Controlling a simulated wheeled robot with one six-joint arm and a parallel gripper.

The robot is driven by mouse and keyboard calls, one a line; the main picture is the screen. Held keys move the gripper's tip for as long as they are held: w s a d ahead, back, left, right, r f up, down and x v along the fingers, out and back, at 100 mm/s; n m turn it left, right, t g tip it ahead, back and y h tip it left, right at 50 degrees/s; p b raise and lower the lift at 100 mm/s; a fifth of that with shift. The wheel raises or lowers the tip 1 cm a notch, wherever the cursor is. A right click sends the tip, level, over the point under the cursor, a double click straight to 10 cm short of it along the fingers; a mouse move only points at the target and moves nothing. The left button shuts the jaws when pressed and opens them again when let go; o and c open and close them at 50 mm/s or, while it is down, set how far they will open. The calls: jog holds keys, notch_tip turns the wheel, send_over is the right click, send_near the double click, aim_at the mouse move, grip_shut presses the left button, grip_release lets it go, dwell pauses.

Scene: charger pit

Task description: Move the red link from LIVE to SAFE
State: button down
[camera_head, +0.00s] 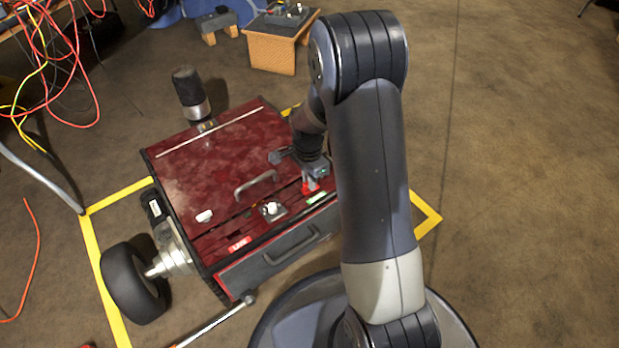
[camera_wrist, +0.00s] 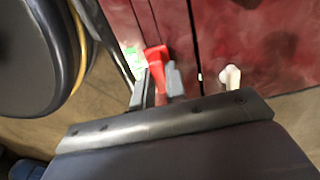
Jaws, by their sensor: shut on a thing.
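The red link (camera_head: 309,187) is at the right end of the dark red cart's top, just beyond the green label (camera_head: 317,198). My gripper (camera_head: 311,176) points down and is shut on the link. In the wrist view the link (camera_wrist: 156,59) shows between the two grey fingertips (camera_wrist: 158,80), with the green label (camera_wrist: 131,55) just left of it. I cannot tell whether the link is seated or held just above the surface. The red LIVE label (camera_head: 239,244) is at the front left of the cart top. The green label's text is too small to read.
The cart top (camera_head: 200,160) has a grey handle (camera_head: 257,184), a white knob on a grey plate (camera_head: 271,210) and a white piece (camera_head: 204,216). A black wheel (camera_head: 136,283) juts out left. Yellow tape (camera_head: 93,255) marks the floor. Orange cables (camera_head: 60,60) hang upper left. The right floor is clear.

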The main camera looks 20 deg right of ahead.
jog(key=shift+f, duration=0.2)
jog(key=c, duration=1.3)
grip_release()
jog(key=shift+c, duration=0.2)
notch_tip(320, 180, up, 11)
jog(key=p, duration=0.5)
jog(key=shift+w, duration=0.15)
jog(key=shift+f, duration=0.1)
jog(key=f+b, duration=0.2)
jog(key=f, duration=0.3)
jog(key=f+b, duration=0.3)
jog(key=f, duration=0.3)
jog(key=shift+s, duration=0.2)
jog(key=shift+r, duration=0.65)
jog(key=shift+f, duration=0.15)
notch_tip(320, 180, up, 15)
jog(key=n+p, duration=0.3)
jog(key=p, duration=0.7)
jog(key=shift+w+n, duration=0.2)
jog(key=shift+n, duration=0.2)
